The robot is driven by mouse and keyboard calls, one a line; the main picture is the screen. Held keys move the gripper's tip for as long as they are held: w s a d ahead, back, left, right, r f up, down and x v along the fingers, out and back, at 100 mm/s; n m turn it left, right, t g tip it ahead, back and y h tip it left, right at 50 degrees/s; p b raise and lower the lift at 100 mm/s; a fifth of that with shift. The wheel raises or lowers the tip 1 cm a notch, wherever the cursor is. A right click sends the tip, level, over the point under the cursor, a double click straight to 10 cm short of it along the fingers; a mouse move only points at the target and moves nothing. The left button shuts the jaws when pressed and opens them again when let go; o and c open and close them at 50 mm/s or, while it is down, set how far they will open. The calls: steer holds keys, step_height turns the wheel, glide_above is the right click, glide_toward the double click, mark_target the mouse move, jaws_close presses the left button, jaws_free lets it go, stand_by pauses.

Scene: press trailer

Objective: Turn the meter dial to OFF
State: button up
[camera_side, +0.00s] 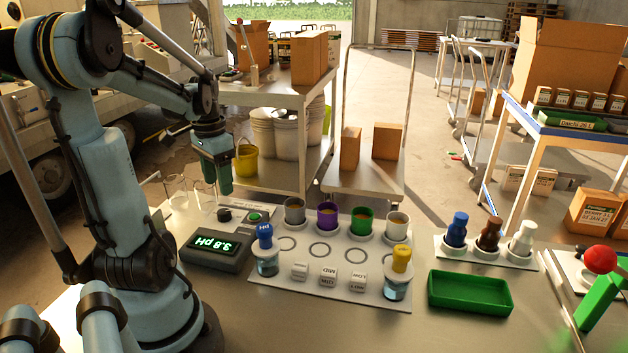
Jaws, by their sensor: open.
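The meter (215,248) is a dark grey box at the front left of the bench. My gripper (219,188) is dark green, points down and is open and empty. It hangs above and slightly left of the black knob, apart from it.
Clear glass beakers (176,188) stand left of the knob. A white board (318,272) to the right holds several coloured cups and labelled blocks, with blue- and yellow-capped jars. A green tray (470,292) and capped bottles (488,236) are farther right.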

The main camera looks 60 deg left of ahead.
mark_target(223, 211)
steer(key=shift+f, duration=3.95)
steer(key=shift+c, duration=0.2)
steer(key=c, duration=1)
